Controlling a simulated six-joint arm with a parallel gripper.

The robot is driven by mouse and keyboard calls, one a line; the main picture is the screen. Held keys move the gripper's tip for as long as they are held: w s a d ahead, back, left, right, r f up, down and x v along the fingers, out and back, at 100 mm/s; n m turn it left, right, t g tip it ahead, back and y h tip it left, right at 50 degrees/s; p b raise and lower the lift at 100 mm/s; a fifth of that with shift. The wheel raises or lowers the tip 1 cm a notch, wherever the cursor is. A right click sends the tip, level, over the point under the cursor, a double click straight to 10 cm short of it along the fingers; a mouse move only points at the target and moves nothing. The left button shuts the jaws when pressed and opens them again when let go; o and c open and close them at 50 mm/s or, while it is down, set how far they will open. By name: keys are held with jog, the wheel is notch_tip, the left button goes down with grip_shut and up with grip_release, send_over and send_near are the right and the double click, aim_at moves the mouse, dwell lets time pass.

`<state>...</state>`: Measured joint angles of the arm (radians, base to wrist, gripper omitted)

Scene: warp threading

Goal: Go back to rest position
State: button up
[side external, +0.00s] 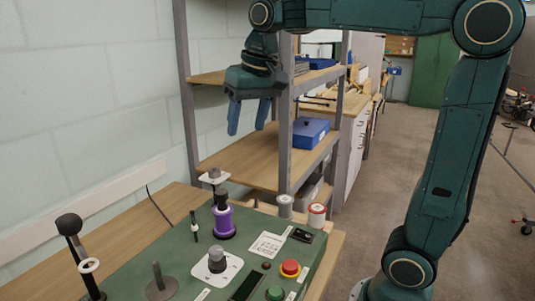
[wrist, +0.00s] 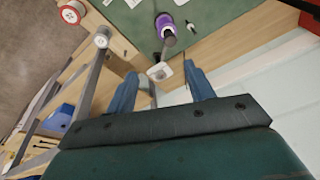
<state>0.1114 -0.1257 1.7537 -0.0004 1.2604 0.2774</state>
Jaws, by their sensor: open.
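My gripper (side external: 249,116) hangs high above the green work panel (side external: 181,246), its two blue fingers pointing down, spread apart with nothing between them. In the wrist view my gripper (wrist: 162,92) also shows open, with the panel's green surface (wrist: 138,22) beyond the fingers. A purple spool (side external: 223,222) stands upright around a dark-topped post on the panel; it also shows in the wrist view (wrist: 166,24). My gripper is well above the spool and apart from it.
A shelf rack (side external: 285,140) stands close behind my gripper, with a blue box (side external: 311,132) on it. A grey spool (side external: 285,206) and a red-and-white spool (side external: 317,215) stand behind the panel. A red button (side external: 290,267) and a tall black-knobbed lever (side external: 70,225) rise from the panel.

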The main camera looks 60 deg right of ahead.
jog(key=s+a+f+n+t, duration=0.1)
jog(key=s+a+f+n, duration=0.1)
jog(key=s+f, duration=0.3)
jog(key=s+a+f+n+t, duration=0.1)
jog(key=s+f, duration=0.4)
jog(key=s, duration=0.6)
jog(key=shift+s+a+n+t, duration=0.3)
jog(key=shift+a+n, duration=0.15)
jog(key=shift+n, duration=0.25)
